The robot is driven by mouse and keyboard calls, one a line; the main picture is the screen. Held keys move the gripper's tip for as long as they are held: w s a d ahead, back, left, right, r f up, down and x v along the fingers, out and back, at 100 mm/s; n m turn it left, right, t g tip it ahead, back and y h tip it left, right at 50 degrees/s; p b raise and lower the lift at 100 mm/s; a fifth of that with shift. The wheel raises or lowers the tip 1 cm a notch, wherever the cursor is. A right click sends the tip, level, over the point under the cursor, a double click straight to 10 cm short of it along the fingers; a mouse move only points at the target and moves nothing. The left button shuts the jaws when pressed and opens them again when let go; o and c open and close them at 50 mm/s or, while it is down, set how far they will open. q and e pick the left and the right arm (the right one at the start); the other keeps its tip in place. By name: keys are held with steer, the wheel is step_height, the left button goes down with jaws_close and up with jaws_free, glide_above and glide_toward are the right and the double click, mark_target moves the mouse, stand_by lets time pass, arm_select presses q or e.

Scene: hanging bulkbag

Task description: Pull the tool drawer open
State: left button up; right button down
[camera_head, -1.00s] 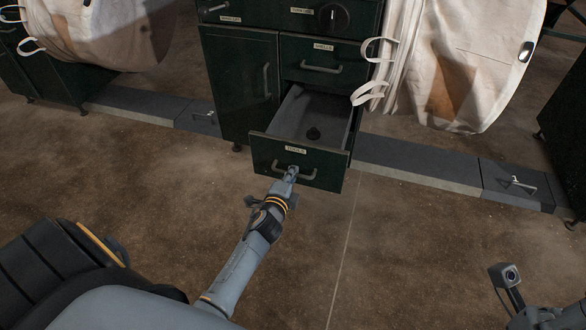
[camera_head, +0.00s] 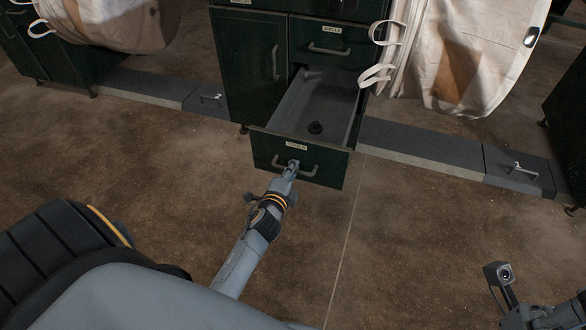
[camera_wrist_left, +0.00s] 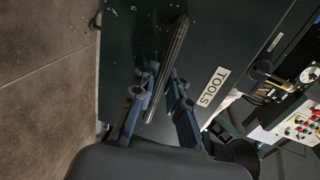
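The tool drawer (camera_head: 268,152), with a label on its dark green front, stands well out of the cabinet (camera_head: 245,75). Its label reads TOOLS in the left wrist view (camera_wrist_left: 213,86). My left gripper (camera_head: 293,165) is at the left part of the drawer's bar handle (camera_head: 308,171). In the left wrist view the blue fingers (camera_wrist_left: 160,88) lie on either side of the handle bar (camera_wrist_left: 168,55) and look closed on it. Of my right arm only the wrist camera and a link show at lower right.
A shut drawer (camera_head: 328,42) is above and a cabinet door (camera_head: 245,55) is to the left. A pale bulk bag (camera_head: 475,45) with loops hangs at right. Low grey plinths (camera_head: 420,141) run along the floor. The brown floor (camera_head: 400,240) before the drawer is clear.

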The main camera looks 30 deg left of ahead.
arm_select(q)
steer(key=shift+s, duration=0.1)
steer(key=shift+s+d, duration=0.15)
steer(key=shift+s, duration=0.2)
steer(key=v, duration=1.1)
steer(key=shift+r, duration=0.15)
